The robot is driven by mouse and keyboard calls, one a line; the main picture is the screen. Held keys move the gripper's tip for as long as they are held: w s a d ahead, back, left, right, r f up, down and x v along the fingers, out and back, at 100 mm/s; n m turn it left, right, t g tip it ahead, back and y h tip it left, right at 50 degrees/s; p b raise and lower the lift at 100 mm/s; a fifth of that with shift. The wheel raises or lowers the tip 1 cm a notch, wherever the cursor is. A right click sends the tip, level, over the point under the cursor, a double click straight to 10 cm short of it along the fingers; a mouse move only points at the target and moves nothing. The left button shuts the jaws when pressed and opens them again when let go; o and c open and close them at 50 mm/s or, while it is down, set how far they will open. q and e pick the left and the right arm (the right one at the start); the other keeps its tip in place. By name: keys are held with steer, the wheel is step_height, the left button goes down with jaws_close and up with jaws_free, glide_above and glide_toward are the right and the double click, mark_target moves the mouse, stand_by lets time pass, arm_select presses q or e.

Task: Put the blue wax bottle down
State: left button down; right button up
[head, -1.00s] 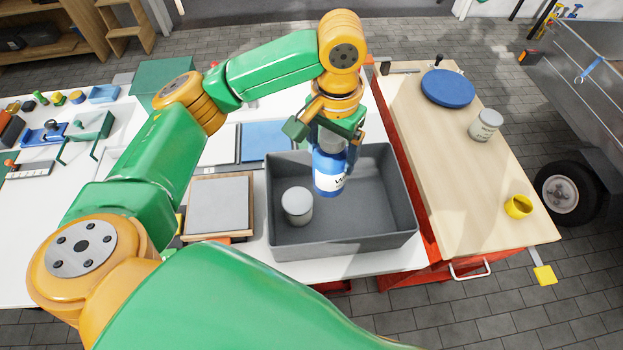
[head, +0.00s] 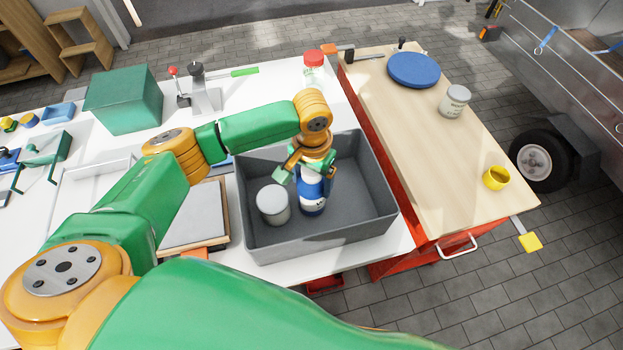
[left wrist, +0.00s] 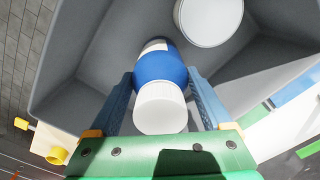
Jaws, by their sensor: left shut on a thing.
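The blue wax bottle (head: 312,194) stands about upright inside the grey bin (head: 345,228), low between its walls. In the left wrist view the bottle (left wrist: 160,66) shows its white cap and blue shoulder between the two blue fingers. My left gripper (head: 309,172) is around the bottle's upper part and shut on it. In the left wrist view the left gripper's fingers (left wrist: 163,100) flank the bottle on both sides. I cannot tell for sure whether the bottle's base touches the bin floor. My right gripper is not in view.
A grey-lidded can (head: 273,205) stands in the bin just left of the bottle. The bin's right part is free. A wooden bench top (head: 440,150) to the right holds a blue disc (head: 414,69), another can (head: 454,101) and a yellow cup (head: 496,178).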

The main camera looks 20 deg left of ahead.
arm_select(q)
jaws_free()
steer(key=shift+f, duration=0.1)
step_height(320, 180, up, 12)
steer(key=shift+r, duration=0.15)
stand_by(0.4)
